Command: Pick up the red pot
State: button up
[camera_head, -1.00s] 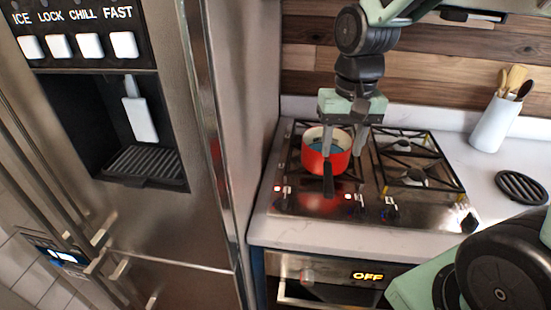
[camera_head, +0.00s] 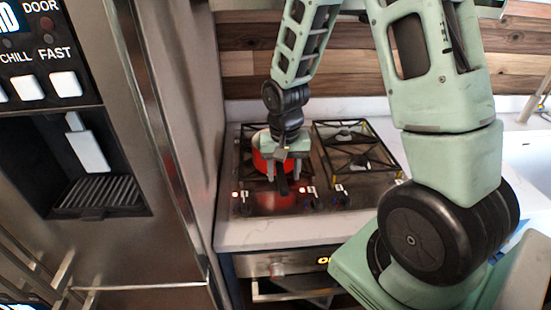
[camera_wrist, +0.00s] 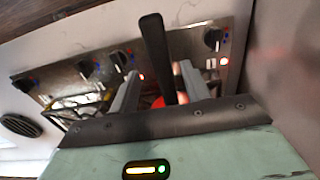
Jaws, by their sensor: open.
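The red pot (camera_head: 262,154) sits on the left side of the stovetop, partly hidden behind my gripper. Its dark handle (camera_head: 283,183) points toward the front edge. My gripper (camera_head: 284,184) is open, with its fingers pointing down at the near side of the pot, one to each side of the handle. In the wrist view the black handle (camera_wrist: 157,58) stands between the two grey fingers (camera_wrist: 152,92), with a little red of the pot (camera_wrist: 159,102) showing. I cannot tell whether the fingers touch the handle.
The stovetop (camera_head: 365,187) has a row of knobs and red lights along its front. The right burner grate (camera_head: 350,146) is bare. A steel refrigerator (camera_head: 150,245) stands close on the left. Below the counter, the oven drawer or door (camera_head: 290,290) appears partly open.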

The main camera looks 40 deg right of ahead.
jog(key=shift+w+a+f+p, duration=0.15)
jog(key=shift+f+p, duration=0.9)
jog(key=shift+f, duration=1.7)
grip_shut()
